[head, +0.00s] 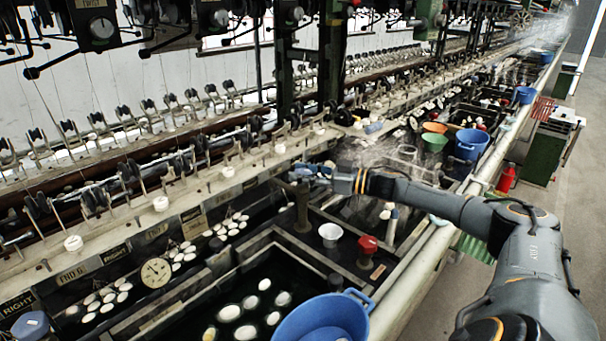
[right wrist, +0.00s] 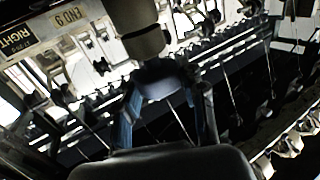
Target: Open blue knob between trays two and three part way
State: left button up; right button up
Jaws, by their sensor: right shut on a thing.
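In the head view my right arm reaches in from the lower right, and its gripper (head: 312,172) is at the top of a dark upright valve post (head: 303,208) between the basins. In the right wrist view the blue knob (right wrist: 158,84) sits between the two fingers of the right gripper (right wrist: 165,98), at the end of the dark post. The fingers are shut on it. In the head view the gripper largely hides the knob, so its turn angle cannot be told. My left gripper is not in view.
A red knob (head: 367,244) and a white cup (head: 330,233) are nearer. A blue basin (head: 322,320) stands at the front by dark water with white cocoons (head: 230,313). A round dial (head: 156,272) is at left.

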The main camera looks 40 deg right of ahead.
jog(key=shift+r, duration=0.1)
jog(key=o, duration=1.2)
jog(key=v, duration=1.2)
